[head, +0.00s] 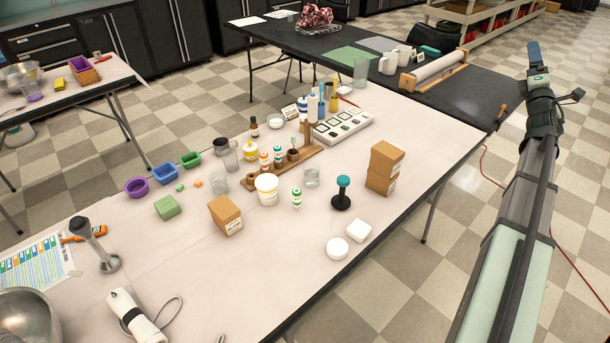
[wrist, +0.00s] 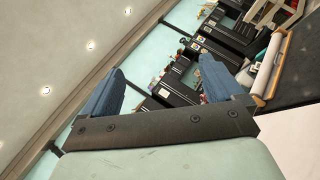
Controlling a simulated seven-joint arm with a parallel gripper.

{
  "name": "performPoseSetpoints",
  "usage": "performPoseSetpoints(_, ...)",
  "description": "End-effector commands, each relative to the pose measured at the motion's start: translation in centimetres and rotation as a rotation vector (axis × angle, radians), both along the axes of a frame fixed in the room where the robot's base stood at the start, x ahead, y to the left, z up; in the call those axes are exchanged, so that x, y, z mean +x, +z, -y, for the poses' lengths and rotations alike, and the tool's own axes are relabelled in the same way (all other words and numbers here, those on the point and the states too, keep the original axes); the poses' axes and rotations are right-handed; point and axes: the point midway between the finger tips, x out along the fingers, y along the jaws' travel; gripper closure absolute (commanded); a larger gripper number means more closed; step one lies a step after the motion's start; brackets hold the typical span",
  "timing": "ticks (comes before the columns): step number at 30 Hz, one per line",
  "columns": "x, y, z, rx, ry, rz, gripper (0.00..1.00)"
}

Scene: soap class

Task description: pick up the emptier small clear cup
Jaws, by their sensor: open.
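A small clear cup (head: 312,177) stands upright near the middle of the white table. Another small clear cup (head: 220,181) stands to its left, behind a brown box. A taller clear vessel (head: 230,156) is just behind that cup. The fill levels are too small to tell. My gripper (head: 534,57) is raised at the upper right, beyond the table's right edge and far from the cups. In the wrist view my gripper (wrist: 160,82) has its two blue fingers wide apart with nothing between them. No cup shows in the wrist view.
A white tub (head: 266,189), a green-labelled bottle (head: 297,198) and a teal-topped black stand (head: 342,193) surround the middle cup. A wooden rack (head: 283,168) of bottles lies behind it. Stacked brown boxes (head: 384,168) stand to the right.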

Motion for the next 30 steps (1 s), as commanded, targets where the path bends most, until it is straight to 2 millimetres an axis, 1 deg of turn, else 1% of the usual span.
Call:
performPoseSetpoints(1, -0.1, 2.0, 0.0, -0.032, 0.005, 0.02, 0.06)
performPoseSetpoints(3, -0.4, 4.1, -0.1, -0.065, 0.014, 0.044, 0.06)
performPoseSetpoints(9, -0.4, 9.1, -1.2, -0.089, 0.055, 0.101, 0.06)
performPoseSetpoints(12, 0.3, 11.5, -2.4, -0.033, 0.098, 0.129, 0.06)
performPoseSetpoints(15, 1.6, 12.8, -4.0, 0.097, 0.156, 0.146, 0.06)
performPoseSetpoints(19, 3.7, 12.8, -6.1, 0.303, 0.231, 0.152, 0.06)
performPoseSetpoints(23, 6.4, 11.7, -8.8, 0.57, 0.311, 0.148, 0.06)
performPoseSetpoints(26, 8.9, 10.0, -11.6, 0.826, 0.374, 0.137, 0.06)
performPoseSetpoints(27, 9.9, 9.1, -13.0, 0.937, 0.398, 0.132, 0.06)
performPoseSetpoints(29, 11.4, 7.6, -15.1, 1.104, 0.427, 0.121, 0.06)
performPoseSetpoints(30, 12.3, 6.5, -16.6, 1.218, 0.443, 0.113, 0.06)
